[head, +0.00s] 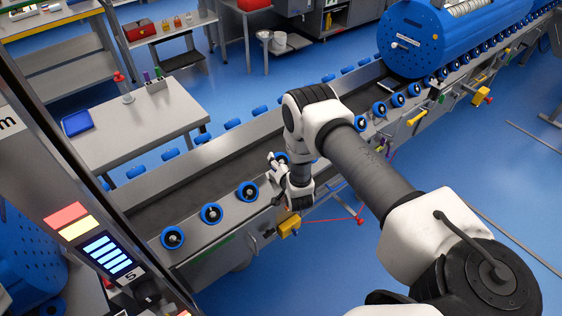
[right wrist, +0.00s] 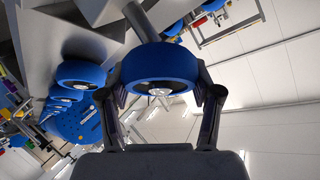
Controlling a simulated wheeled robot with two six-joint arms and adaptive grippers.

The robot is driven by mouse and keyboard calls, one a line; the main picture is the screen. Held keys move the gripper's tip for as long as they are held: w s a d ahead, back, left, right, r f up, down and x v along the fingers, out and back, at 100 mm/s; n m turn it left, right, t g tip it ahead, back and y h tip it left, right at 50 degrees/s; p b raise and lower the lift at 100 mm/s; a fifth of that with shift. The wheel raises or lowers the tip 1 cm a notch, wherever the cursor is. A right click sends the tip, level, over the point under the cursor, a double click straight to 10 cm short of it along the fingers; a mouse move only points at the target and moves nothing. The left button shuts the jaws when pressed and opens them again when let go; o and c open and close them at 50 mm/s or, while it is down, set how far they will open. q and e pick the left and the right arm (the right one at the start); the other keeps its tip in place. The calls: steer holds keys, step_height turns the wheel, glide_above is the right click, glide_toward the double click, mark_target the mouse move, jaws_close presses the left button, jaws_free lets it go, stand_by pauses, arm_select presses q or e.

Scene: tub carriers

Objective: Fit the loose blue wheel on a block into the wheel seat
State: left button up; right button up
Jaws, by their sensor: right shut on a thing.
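My right gripper (head: 274,166) is at the near rail of the long conveyor, and its fingers are around a blue wheel (head: 282,157). In the right wrist view the gripper (right wrist: 161,95) is shut on this blue wheel (right wrist: 165,62), one finger on each side. A grey post (right wrist: 141,20) meets or passes behind the wheel's far side. I cannot tell whether the wheel touches it or is seated. The wheel seat and the block cannot be made out behind my gripper and arm. My left gripper is not in view.
Mounted blue wheels (head: 211,213) line the conveyor's near rail (head: 228,222) on both sides of my gripper. Another blue wheel (right wrist: 86,73) is close by in the right wrist view. A large blue drum (head: 410,38) lies on the conveyor at the back right. A grey table (head: 125,135) stands left.

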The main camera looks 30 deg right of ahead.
arm_select(q)
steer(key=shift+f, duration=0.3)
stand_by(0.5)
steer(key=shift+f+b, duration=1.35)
steer(key=shift+b, duration=0.25)
arm_select(e)
steer(key=shift+f, duration=1.35)
